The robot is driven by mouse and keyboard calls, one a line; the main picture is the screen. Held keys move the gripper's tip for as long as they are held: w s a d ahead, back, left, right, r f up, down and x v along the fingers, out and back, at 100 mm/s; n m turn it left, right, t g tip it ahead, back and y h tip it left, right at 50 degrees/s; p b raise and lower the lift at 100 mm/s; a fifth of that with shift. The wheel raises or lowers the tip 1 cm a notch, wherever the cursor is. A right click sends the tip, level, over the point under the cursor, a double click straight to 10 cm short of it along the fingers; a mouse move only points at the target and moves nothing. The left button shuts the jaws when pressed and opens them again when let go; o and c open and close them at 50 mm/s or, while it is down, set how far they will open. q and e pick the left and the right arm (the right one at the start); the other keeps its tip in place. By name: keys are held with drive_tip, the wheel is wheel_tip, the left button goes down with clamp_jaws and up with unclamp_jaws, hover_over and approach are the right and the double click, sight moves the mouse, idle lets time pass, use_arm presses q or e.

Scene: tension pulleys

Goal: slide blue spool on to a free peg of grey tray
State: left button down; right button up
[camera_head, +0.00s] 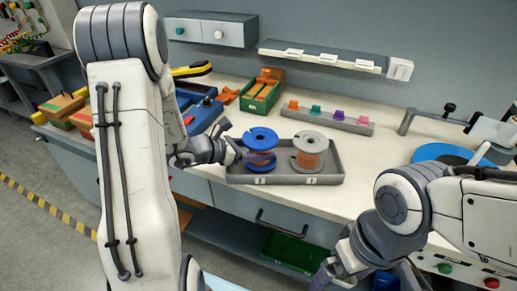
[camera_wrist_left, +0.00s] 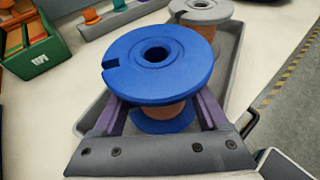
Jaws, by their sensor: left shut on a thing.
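The blue spool (camera_head: 260,136), wound with copper-coloured wire, is upright over the left half of the grey tray (camera_head: 334,176). My left gripper (camera_head: 259,157) is shut on the spool's core between its flanges. In the left wrist view, its purple fingers (camera_wrist_left: 163,108) flank the core of the blue spool (camera_wrist_left: 185,72). The centre hole looks dark, with no peg tip visible in it. Any peg beneath is hidden, and I cannot tell whether the lower flange touches the tray. My right gripper (camera_head: 322,279) is low at the bottom edge, its jaws unclear.
A grey spool (camera_head: 311,141) with copper wire stands upright in the tray's right half, close beside the blue one. Behind are a green bin (camera_head: 262,97) and a grey strip with coloured knobs (camera_head: 328,118). A blue disc (camera_head: 440,152) lies to the right.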

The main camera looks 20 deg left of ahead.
use_arm(q)
drive_tip(key=shift+f+b, duration=0.45)
drive_tip(key=shift+f, duration=0.05)
drive_tip(key=shift+f, duration=0.1)
idle(0.3)
unclamp_jaws()
drive_tip(key=v, duration=1)
drive_tip(key=shift+s+a, duration=0.15)
drive_tip(key=shift+a, duration=0.05)
